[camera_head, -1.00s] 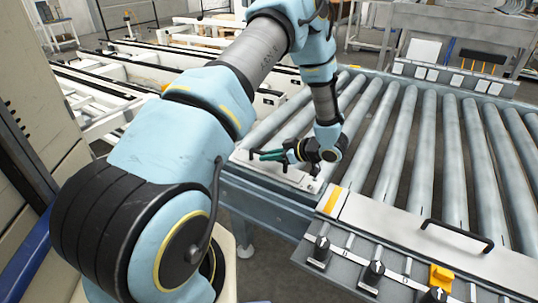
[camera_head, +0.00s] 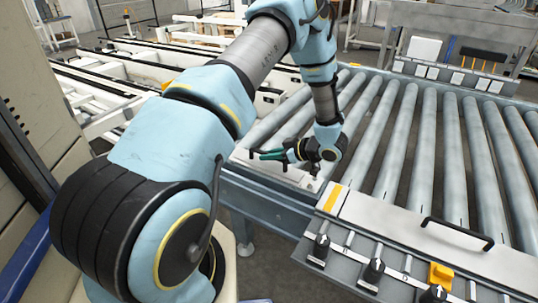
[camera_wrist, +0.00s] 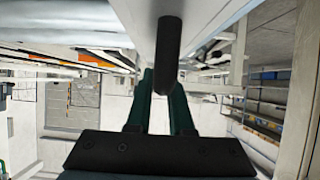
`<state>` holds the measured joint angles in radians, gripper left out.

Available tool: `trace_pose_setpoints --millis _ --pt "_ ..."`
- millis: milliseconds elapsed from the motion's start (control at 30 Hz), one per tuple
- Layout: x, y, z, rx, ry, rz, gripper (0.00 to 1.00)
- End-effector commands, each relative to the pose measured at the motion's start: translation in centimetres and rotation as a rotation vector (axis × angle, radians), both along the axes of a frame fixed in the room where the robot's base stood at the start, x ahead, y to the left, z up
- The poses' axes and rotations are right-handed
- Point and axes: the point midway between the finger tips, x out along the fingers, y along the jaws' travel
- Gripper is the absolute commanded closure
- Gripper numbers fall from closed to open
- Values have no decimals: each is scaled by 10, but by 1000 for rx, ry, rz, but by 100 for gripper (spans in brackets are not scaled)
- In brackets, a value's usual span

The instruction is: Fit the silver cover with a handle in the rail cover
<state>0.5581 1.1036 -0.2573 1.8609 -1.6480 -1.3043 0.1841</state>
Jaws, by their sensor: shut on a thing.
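The silver cover (camera_head: 292,176) is a flat pale plate at the near left end of the roller conveyor, partly hidden by my wrist. My gripper (camera_head: 262,154) is shut on its handle, with teal fingers reaching left just above the plate. In the wrist view the black handle (camera_wrist: 168,55) sits between the fingers of my gripper (camera_wrist: 165,85), and the plate (camera_wrist: 225,18) fills the top. The rail cover (camera_head: 355,210) runs along the conveyor's near side. I cannot tell whether the silver cover touches the rail or is seated in it.
A similar plate with a black handle (camera_head: 457,234) lies on the near rail at right. Below it are black clamps (camera_head: 374,270) and a yellow block (camera_head: 440,274). Grey rollers (camera_head: 425,150) fill the conveyor behind. Floor is open in front of the conveyor's left end.

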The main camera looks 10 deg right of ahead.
Motion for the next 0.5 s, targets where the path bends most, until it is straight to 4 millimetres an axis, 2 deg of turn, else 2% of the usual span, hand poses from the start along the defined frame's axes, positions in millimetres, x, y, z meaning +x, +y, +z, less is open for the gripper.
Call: trace_pose_setpoints --millis 500 --pt "1 0 -5 2 -3 0 100"
